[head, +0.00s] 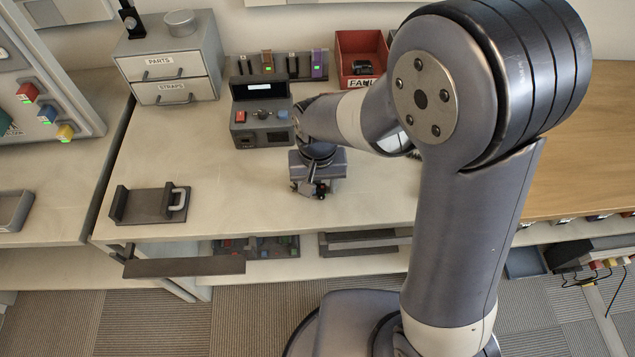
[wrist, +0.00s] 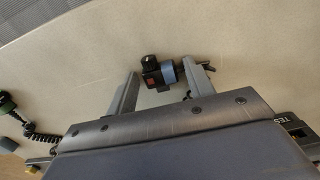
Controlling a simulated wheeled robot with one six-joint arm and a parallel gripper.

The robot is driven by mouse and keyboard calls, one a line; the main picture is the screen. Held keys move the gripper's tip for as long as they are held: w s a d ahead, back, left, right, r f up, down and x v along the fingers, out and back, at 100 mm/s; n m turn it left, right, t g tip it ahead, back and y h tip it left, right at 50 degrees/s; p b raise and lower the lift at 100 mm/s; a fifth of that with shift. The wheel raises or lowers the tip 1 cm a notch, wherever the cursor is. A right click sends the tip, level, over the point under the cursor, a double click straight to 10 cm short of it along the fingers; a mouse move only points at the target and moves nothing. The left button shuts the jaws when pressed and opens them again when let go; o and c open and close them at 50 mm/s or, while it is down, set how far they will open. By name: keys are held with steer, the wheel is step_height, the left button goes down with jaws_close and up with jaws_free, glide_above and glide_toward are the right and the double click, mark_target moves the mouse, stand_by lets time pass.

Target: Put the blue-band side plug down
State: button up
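The blue-band side plug (wrist: 168,72) shows in the wrist view as a small dark piece with a blue ring and a red square face. It is between and just past the fingertips of my gripper (wrist: 160,73). The fingers stand apart. The blue ring is close to the right finger, and a gap shows on the left finger's side. I cannot tell whether the plug touches the right finger or rests on the bench. In the head view my gripper (head: 316,184) is low over the pale bench (head: 240,195), with small dark parts at its tips.
A grey control box (head: 262,124) stands behind my gripper, with a rack of plugs (head: 280,68) and a red bin (head: 362,60) further back. A drawer unit (head: 172,68) is at back left. A dark holder (head: 150,204) lies at front left. The bench between is clear.

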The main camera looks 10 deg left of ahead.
mark_target(318, 188)
steer(key=shift+o, duration=0.3)
step_height(318, 188, up, 12)
steer(key=p, duration=0.1)
steer(key=shift+r, duration=0.2)
steer(key=shift+f, duration=0.1)
step_height(318, 188, down, 13)
steer(key=shift+r+b, duration=0.1)
steer(key=shift+b, duration=0.6)
steer(key=shift+r+p, duration=0.4)
steer(key=shift+r, duration=1.85)
